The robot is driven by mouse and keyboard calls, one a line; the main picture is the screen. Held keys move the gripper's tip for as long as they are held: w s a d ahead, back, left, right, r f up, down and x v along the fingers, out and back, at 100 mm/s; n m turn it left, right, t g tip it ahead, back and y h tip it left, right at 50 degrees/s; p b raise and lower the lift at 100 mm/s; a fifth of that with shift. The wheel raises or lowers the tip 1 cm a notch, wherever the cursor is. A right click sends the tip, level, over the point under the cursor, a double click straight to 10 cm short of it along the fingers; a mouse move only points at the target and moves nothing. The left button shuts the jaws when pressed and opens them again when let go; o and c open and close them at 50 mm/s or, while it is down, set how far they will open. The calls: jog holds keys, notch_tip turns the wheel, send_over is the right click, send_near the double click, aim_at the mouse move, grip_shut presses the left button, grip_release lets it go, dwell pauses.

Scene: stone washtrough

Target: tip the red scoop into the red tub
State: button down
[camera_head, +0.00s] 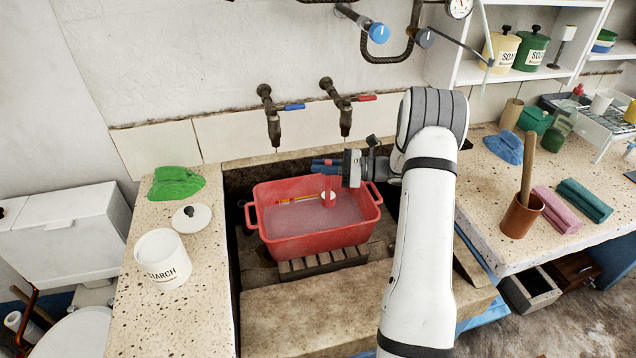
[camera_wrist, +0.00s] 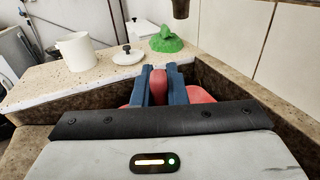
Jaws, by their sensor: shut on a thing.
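The red tub (camera_head: 318,243) sits in the stone trough on a wooden slatted rack and holds cloudy pinkish-grey liquid. My gripper (camera_head: 324,166), with blue fingers, is over the tub's back right part. It is shut on the red scoop (camera_head: 329,201), whose small cup hangs below the fingers over the liquid, with something white showing at its top. Whether the cup touches the liquid I cannot tell. In the wrist view the red scoop's handle (camera_wrist: 159,88) stands between the two blue fingers, with parts of the tub's red rim (camera_wrist: 201,95) beyond.
A yellow-orange stick (camera_head: 297,199) lies in the tub. Two taps (camera_head: 272,125) (camera_head: 345,118) hang behind it. The white starch jar (camera_head: 163,259), its lid (camera_head: 191,218) and a green cloth (camera_head: 175,182) are on the left counter. A brown pot (camera_head: 521,217) stands on the right counter.

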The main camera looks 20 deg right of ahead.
jog(key=shift+s+a+f+n+g+h, duration=0.1)
jog(key=shift+a+n+g+h, duration=0.1)
jog(key=shift+a+h, duration=0.35)
jog(key=shift+s+a+f+n+g+h, duration=0.1)
jog(key=shift+a+n+h, duration=0.2)
jog(key=shift+a, duration=0.35)
jog(key=a+h, duration=0.2)
jog(key=shift+s+a+f+n, duration=0.15)
jog(key=shift+a+f+n, duration=0.15)
jog(key=shift+a+f, duration=0.1)
jog(key=shift+s+a+f+n+g+h, duration=0.15)
jog(key=shift+a+f+h, duration=0.15)
jog(key=shift+a, duration=0.15)
jog(key=shift+w+a+f+n+g+h, duration=0.15)
jog(key=shift+a+h, duration=0.1)
jog(key=shift+a, duration=0.15)
jog(key=shift+s+a+f+g+h, duration=0.1)
jog(key=shift+a+f+h, duration=0.2)
jog(key=shift+a, duration=0.15)
jog(key=shift+r, duration=0.1)
